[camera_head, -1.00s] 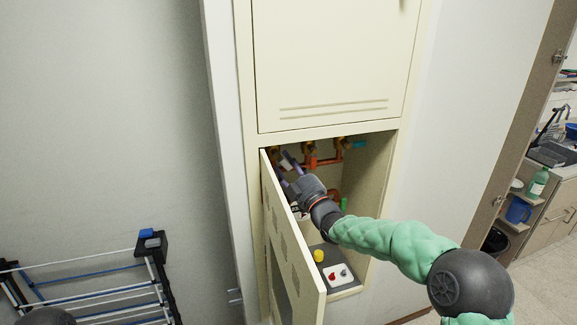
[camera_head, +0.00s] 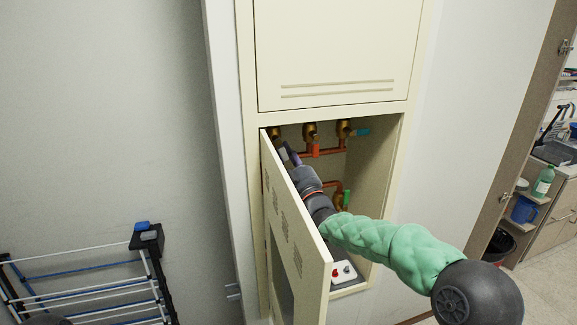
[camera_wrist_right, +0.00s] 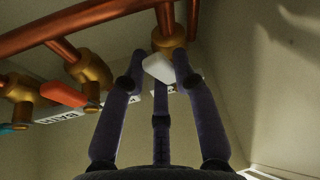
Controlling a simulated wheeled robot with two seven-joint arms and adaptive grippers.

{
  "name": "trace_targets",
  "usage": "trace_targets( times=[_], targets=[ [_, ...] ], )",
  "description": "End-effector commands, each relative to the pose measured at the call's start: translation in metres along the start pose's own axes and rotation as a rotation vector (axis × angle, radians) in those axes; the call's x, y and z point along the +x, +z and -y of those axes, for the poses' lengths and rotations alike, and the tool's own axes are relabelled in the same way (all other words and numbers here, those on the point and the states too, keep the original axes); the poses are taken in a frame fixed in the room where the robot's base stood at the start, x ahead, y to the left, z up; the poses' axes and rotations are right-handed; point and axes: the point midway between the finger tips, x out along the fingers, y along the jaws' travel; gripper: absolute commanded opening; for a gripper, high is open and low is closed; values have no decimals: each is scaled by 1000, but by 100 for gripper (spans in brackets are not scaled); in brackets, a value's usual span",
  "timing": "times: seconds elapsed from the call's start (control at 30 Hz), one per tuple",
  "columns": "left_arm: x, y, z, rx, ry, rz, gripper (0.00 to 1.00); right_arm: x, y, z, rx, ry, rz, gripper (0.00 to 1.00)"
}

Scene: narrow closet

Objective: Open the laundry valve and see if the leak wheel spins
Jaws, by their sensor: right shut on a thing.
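A cream wall cabinet (camera_head: 393,170) stands with its lower door (camera_head: 305,240) swung open. Inside, brass valves hang on a copper pipe. One has a red handle (camera_head: 316,150) and another a blue handle (camera_head: 362,132). The leftmost brass valve (camera_head: 274,132) is partly behind the door edge. In the right wrist view, my right gripper (camera_wrist_right: 160,72) is shut on a white valve handle (camera_wrist_right: 157,68) below a brass valve body (camera_wrist_right: 169,40). A label behind it is mostly hidden. I cannot make out a leak wheel. My left gripper is not in view.
A green-handled valve (camera_head: 346,197) sits lower in the cabinet. A box with red and dark buttons (camera_head: 342,274) is on the cabinet floor. The open door stands close along my right gripper's left side. A drying rack (camera_head: 95,275) stands at lower left.

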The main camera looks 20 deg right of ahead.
Motion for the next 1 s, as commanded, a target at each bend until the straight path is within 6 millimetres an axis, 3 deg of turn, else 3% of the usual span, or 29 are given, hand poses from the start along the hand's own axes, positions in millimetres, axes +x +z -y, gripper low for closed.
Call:
trace_targets(
  times=[0.1,0.4,1.0],
  targets=[
    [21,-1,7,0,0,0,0,-2,5,7,78,29,-1,0],
    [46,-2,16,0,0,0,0,-1,3,15,255,103,1,0],
    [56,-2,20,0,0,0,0,0,0,17,361,148,3,0]
  ],
)
